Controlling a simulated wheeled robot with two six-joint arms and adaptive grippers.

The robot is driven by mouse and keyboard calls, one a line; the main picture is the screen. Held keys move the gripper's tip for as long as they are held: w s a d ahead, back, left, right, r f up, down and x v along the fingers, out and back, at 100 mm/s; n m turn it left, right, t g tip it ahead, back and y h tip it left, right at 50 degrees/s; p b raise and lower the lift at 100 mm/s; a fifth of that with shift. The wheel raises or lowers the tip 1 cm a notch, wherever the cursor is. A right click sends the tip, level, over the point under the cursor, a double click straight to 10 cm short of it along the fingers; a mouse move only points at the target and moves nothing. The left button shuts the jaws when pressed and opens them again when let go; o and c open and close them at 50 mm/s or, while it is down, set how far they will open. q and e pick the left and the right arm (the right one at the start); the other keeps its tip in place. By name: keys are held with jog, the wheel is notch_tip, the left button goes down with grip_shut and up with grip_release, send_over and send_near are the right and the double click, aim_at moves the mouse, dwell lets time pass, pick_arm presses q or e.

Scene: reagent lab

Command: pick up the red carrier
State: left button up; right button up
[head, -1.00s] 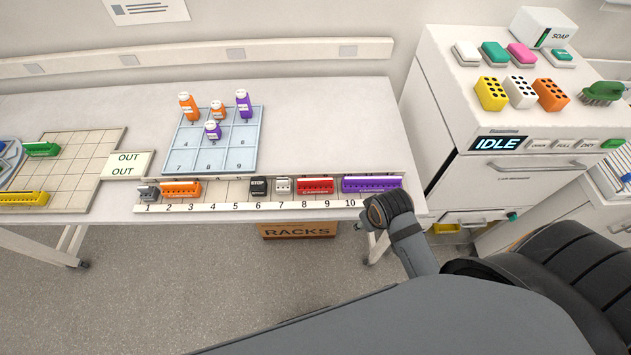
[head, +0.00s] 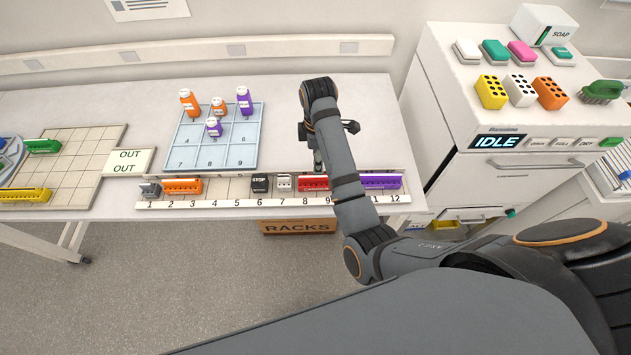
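The red carrier (head: 311,184) stands in the numbered rail at about slots 8 and 9. My forearm hides its right end. My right gripper (head: 318,168) points down just above and behind the red carrier, partly hidden by my own arm. I cannot tell whether its fingers are open or shut, or whether they touch the carrier. My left gripper is not in the head view.
In the numbered rail (head: 225,203), a white block (head: 284,182) and a black STOP block (head: 259,184) stand left of the red carrier. A purple carrier (head: 385,181) stands to its right, partly behind my arm. A blue grid tray (head: 188,160) with bottles lies behind.

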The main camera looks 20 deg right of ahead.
jog(key=p, duration=0.1)
send_over(316, 181)
jog(key=d, duration=0.1)
jog(key=f, duration=0.4)
jog(key=shift+w+f, duration=0.25)
jog(key=shift+f, duration=0.1)
jog(key=shift+w+a+f, duration=0.1)
jog(key=shift+f, duration=0.2)
jog(key=shift+a+f+p, duration=0.1)
jog(key=shift+f+p, duration=0.25)
jog(key=shift+p, duration=0.2)
notch_tip(316, 181, down, 4)
jog(key=shift+a+r+p, duration=0.1)
jog(key=shift+p, duration=0.55)
jog(key=shift+f, duration=0.35)
jog(key=c, duration=1)
jog(key=shift+r, duration=0.1)
